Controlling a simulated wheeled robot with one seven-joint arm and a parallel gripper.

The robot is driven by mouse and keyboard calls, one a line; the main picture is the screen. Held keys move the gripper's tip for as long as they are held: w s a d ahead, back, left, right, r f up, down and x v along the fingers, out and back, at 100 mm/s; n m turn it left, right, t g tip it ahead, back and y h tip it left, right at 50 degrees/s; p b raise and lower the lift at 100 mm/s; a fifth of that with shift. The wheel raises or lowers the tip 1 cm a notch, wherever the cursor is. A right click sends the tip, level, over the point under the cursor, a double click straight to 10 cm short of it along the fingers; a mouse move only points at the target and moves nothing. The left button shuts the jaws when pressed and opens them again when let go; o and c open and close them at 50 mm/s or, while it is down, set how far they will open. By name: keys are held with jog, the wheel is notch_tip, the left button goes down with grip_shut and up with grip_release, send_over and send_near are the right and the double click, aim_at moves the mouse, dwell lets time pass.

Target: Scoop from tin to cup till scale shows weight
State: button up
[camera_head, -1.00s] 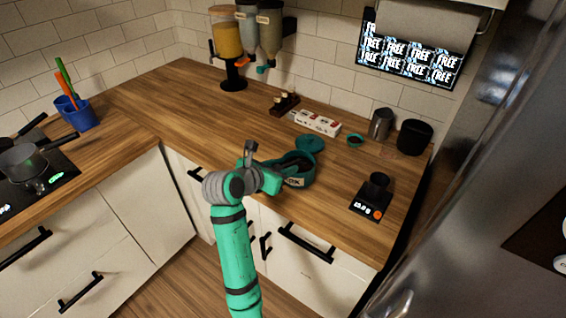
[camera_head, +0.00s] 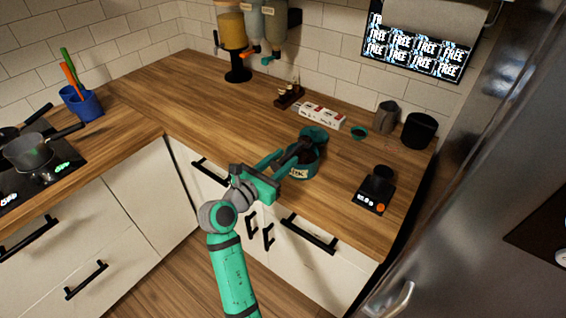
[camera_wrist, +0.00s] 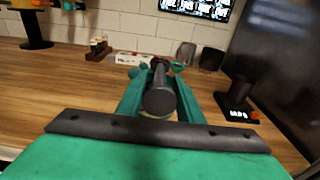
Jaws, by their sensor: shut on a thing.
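The teal tin (camera_head: 303,173) with a pale label stands on the counter, its teal lid (camera_head: 314,132) just behind it. My gripper (camera_head: 276,167) is at the tin's left side, shut on the dark handle of the scoop (camera_head: 297,151). The handle slants over the tin's opening; the scoop's bowl and the tin's contents are not clear. In the wrist view the scoop's round handle end (camera_wrist: 159,99) sits between my teal fingers. The small black cup (camera_head: 382,174) stands on the black scale (camera_head: 370,202) to the right. The scale's lit digits are too small to read surely.
A small teal dish (camera_head: 359,133), a grey pitcher (camera_head: 387,117) and a black canister (camera_head: 418,131) stand behind the scale. White boxes (camera_head: 320,116) lie behind the tin. The fridge (camera_head: 480,170) bounds the right side. Counter between tin and scale is clear.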

jog(key=shift+s+r, duration=0.1)
jog(key=shift+r, duration=0.65)
jog(key=shift+r, duration=0.1)
jog(key=shift+a, duration=0.25)
